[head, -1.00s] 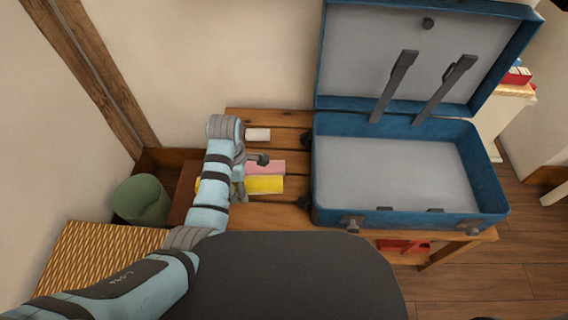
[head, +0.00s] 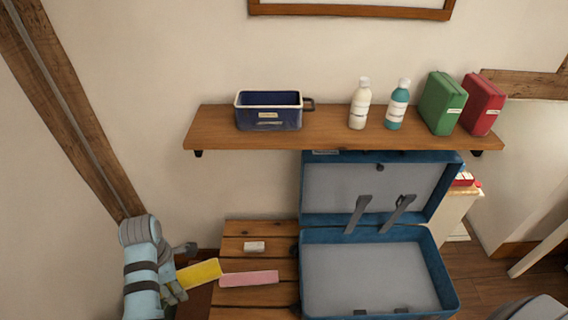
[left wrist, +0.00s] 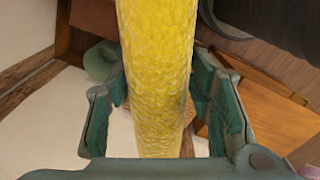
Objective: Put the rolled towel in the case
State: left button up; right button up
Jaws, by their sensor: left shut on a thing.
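The yellow rolled towel (head: 200,272) is held by my left gripper (head: 178,278) at the lower left of the head view. In the left wrist view the yellow towel (left wrist: 157,70) runs between the two green-padded fingers. The blue case (head: 452,290) stands open on the wooden bench, to the right of the gripper and apart from it. Its lid leans up at the back, and its grey-lined inside looks empty. My right gripper does not show.
A pink piece (head: 249,278) and a small white block (head: 254,246) lie on the slatted bench (head: 240,230) left of the case. A wall shelf (head: 330,135) above the case holds a dark blue bin (head: 268,118), two bottles, a green box and a red box.

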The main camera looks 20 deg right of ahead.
aim_at(367, 276)
jog(key=u, duration=1.65)
jog(key=k, duration=1.8)
jog(key=z, duration=2.45)
jog(key=i, duration=1)
jog(key=z, duration=0.05)
